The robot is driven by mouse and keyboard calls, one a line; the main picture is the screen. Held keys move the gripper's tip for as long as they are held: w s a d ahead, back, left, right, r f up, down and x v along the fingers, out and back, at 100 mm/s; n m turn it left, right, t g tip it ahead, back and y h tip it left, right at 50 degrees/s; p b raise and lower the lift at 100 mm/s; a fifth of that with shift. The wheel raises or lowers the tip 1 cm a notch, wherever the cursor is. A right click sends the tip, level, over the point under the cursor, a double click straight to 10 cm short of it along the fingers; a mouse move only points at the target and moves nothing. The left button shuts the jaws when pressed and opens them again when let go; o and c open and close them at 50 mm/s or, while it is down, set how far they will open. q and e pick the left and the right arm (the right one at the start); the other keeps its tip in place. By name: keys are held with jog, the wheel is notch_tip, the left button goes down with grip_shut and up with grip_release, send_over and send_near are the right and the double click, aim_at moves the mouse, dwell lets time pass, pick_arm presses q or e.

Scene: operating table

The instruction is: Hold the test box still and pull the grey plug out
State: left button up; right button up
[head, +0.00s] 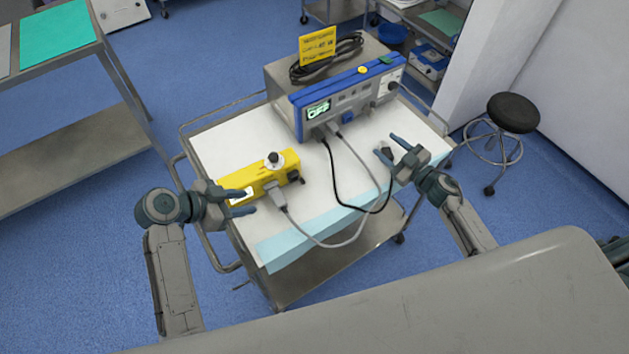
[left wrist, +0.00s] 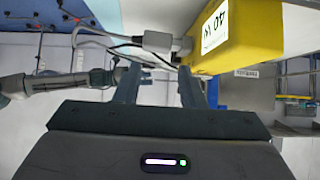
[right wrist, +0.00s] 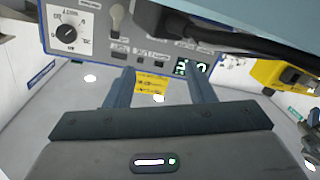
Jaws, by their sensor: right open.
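The yellow test box (head: 262,178) lies on the left part of the white cart top, with a white label and a round knob on top. It also shows in the left wrist view (left wrist: 240,35). A grey plug (head: 275,193) sits in its front side, with a grey cable trailing from it; the left wrist view shows this plug (left wrist: 157,42) too. My left gripper (head: 249,202) is open at the box's near left end, its fingers apart with nothing seen held between them. My right gripper (head: 392,149) is open above the cart's right side, apart from the box.
A blue-fronted unit (head: 340,100) reading OFF stands at the cart's back, with a coiled black cable and yellow sign on top. The grey cable (head: 345,240) and a black cable (head: 333,180) loop across the cart front. A black stool (head: 512,113) stands right.

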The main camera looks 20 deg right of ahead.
jog(key=s+a+y, duration=0.1)
jog(key=a, duration=0.4)
jog(key=s+a+r+y, duration=0.1)
jog(key=s+a, duration=0.1)
jog(key=a, duration=0.3)
jog(key=s+a+g+y, duration=0.1)
jog(key=a, duration=0.4)
jog(key=shift+s+a+r, duration=0.15)
jog(key=shift+s+a, duration=0.05)
jog(key=shift+s, duration=0.15)
jog(key=m, duration=0.2)
send_near(277, 158)
jog(key=shift+y, duration=0.4)
jog(key=x, duration=0.9)
jog(key=shift+w+d+f, duration=0.1)
jog(key=shift+w+f, duration=0.1)
jog(key=shift+f, duration=0.1)
grip_shut()
grip_release()
